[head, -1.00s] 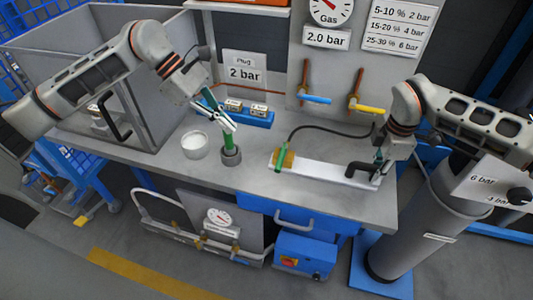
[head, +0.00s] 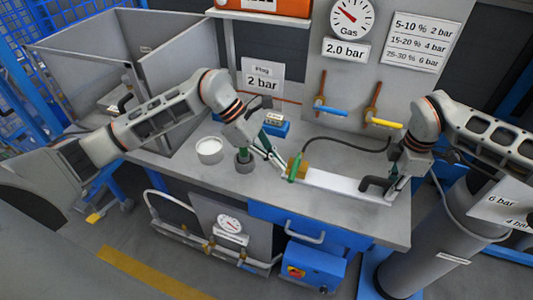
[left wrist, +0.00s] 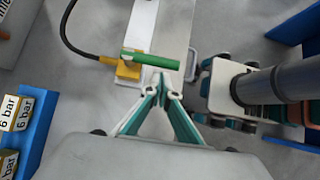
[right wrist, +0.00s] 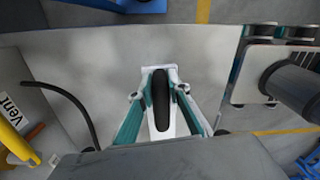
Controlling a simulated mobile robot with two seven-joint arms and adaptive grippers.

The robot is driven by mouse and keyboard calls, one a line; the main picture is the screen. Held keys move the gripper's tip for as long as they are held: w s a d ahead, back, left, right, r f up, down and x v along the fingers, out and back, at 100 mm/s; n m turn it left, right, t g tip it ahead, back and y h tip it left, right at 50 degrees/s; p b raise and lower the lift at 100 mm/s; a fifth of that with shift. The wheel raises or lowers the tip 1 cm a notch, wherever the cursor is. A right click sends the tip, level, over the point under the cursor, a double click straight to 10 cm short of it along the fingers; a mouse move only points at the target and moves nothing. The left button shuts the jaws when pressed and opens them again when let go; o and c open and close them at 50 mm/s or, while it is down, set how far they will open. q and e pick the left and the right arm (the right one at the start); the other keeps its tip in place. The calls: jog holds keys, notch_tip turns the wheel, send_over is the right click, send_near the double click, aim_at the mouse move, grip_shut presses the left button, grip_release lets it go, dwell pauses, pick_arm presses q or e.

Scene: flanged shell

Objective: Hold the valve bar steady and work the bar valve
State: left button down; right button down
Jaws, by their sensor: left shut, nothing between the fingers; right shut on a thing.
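The valve bar (head: 340,184) is a long white bar lying on the bench. At its left end is a brass valve body (head: 304,164) with a green lever (head: 295,167), set crosswise to the bar in the left wrist view (left wrist: 152,60). A black handle (head: 374,185) stands at its right end. My right gripper (head: 388,182) is shut on this handle, and the right wrist view shows the handle (right wrist: 161,100) between its fingers. My left gripper (head: 281,168) is shut and empty, its tips just short of the lever; they appear apart from it in the left wrist view (left wrist: 162,91).
A green rod in a dark round holder (head: 244,166) and a white cup (head: 209,150) stand left of the bar. A black hose (head: 345,142) runs from the valve towards the back. A blue block rack (head: 276,127) and blue and yellow wall levers are behind.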

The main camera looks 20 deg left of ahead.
pick_arm(q)
jog(key=shift+d+f, duration=0.1)
jog(key=shift+d, duration=0.35)
pick_arm(e)
jog(key=shift+f, duration=0.1)
pick_arm(q)
jog(key=shift+s+d+f+n+t, duration=0.1)
jog(key=shift+s+d+n+t, duration=0.2)
jog(key=shift+n+t, duration=0.4)
